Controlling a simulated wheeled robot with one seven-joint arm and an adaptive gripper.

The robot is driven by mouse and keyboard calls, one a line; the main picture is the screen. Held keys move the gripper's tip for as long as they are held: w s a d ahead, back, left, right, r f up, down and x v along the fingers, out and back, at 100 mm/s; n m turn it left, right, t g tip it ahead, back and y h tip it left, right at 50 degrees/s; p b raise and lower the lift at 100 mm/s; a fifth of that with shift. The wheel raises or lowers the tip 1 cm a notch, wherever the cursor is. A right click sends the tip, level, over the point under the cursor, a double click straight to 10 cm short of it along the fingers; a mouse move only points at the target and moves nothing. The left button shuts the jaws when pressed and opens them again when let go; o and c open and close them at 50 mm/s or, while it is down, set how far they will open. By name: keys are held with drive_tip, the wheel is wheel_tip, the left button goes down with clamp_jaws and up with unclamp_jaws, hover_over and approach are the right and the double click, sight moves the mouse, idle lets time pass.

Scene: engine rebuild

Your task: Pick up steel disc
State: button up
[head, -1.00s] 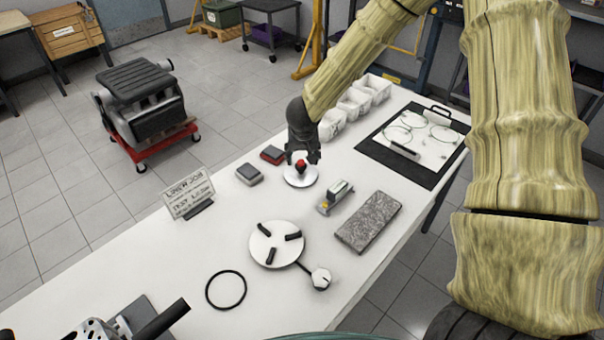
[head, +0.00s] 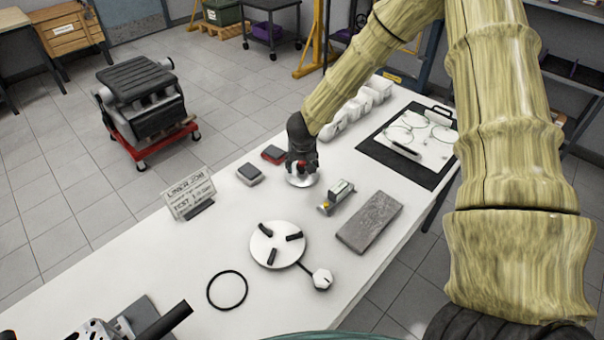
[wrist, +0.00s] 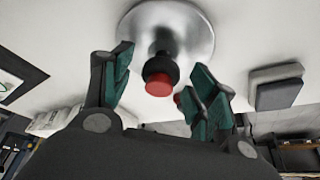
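The steel disc (head: 301,181) lies on the white table, with a black stem and red knob standing on it. In the wrist view the shiny disc (wrist: 196,22) is at the top middle, and its red knob (wrist: 159,84) points toward my gripper. My gripper (head: 303,166) is right above the disc in the head view and hides most of the knob. In the wrist view my gripper (wrist: 165,85) is open, with green-padded fingers on either side of the knob. I cannot tell whether they touch it.
A small metal block with a yellow part (head: 337,197) and a grey slab (head: 369,222) lie to the right. Two small blocks, one grey (head: 250,174) and one red and grey (head: 274,155), lie left. A sign (head: 189,194) and a three-padded round plate (head: 264,248) are nearer.

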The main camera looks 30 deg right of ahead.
drive_tip(key=c, duration=0.6)
clamp_jaws()
drive_tip(key=shift+w+r, duration=0.1)
